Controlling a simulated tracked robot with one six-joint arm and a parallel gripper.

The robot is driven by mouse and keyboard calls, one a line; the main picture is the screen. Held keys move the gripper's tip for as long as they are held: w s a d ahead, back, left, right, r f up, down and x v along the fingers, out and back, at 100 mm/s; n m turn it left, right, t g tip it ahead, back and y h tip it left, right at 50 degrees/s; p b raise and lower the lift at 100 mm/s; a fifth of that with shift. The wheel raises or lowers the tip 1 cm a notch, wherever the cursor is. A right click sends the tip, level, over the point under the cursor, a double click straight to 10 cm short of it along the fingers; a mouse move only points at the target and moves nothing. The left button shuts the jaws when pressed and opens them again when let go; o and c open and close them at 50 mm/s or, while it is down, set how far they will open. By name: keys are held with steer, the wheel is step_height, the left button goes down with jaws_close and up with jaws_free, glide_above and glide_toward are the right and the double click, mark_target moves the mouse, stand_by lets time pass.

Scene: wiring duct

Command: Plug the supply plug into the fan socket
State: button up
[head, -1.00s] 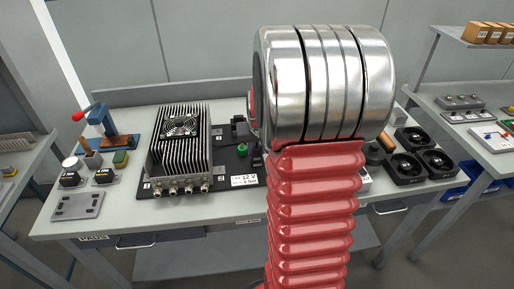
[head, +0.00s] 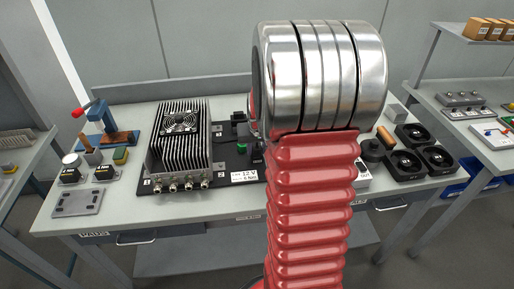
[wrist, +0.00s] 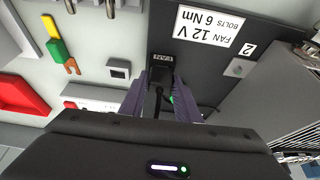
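In the wrist view, my gripper (wrist: 160,82) has its two grey-purple fingers on either side of a small black plug (wrist: 158,77), apparently closed on its sides. A black cable runs from the plug back toward the camera. Just beyond the fingertips is the black fan socket (wrist: 161,61) with a white FAN label. The plug lines up with it, but I cannot tell whether they touch or how deep the plug sits. In the head view my silver and red arm hides the gripper, plug and socket.
A finned heatsink unit with a fan (head: 180,145) stands on the black board beside a 12 V label plate (head: 245,176). A green part (head: 241,147) is near the arm. Several black fans (head: 405,163) lie at right. A red-handled press (head: 105,125) stands at left.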

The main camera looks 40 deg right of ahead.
steer(key=o, duration=0.4)
steer(key=shift+r, duration=0.1)
steer(key=v, duration=1.3)
steer(key=shift+s+a+r, duration=0.1)
steer(key=shift+s+r, duration=0.1)
stand_by(0.8)
steer(key=s+a+r+n, duration=0.1)
steer(key=s+a, duration=0.3)
steer(key=a, duration=0.5)
steer(key=s+a+r+n+t+y, duration=0.1)
steer(key=s+a+n, duration=0.2)
steer(key=a, duration=0.7)
steer(key=s+a+r+n+t+y, duration=0.1)
steer(key=s+a+n, duration=0.1)
steer(key=s+a, duration=0.3)
steer(key=shift+s+a+r+n, duration=0.1)
steer(key=shift+a+r+n, duration=0.1)
steer(key=shift+a, duration=1)
steer(key=shift+s+a+r+n, duration=0.1)
steer(key=shift+a+r+n, duration=0.1)
steer(key=shift+a, duration=0.95)
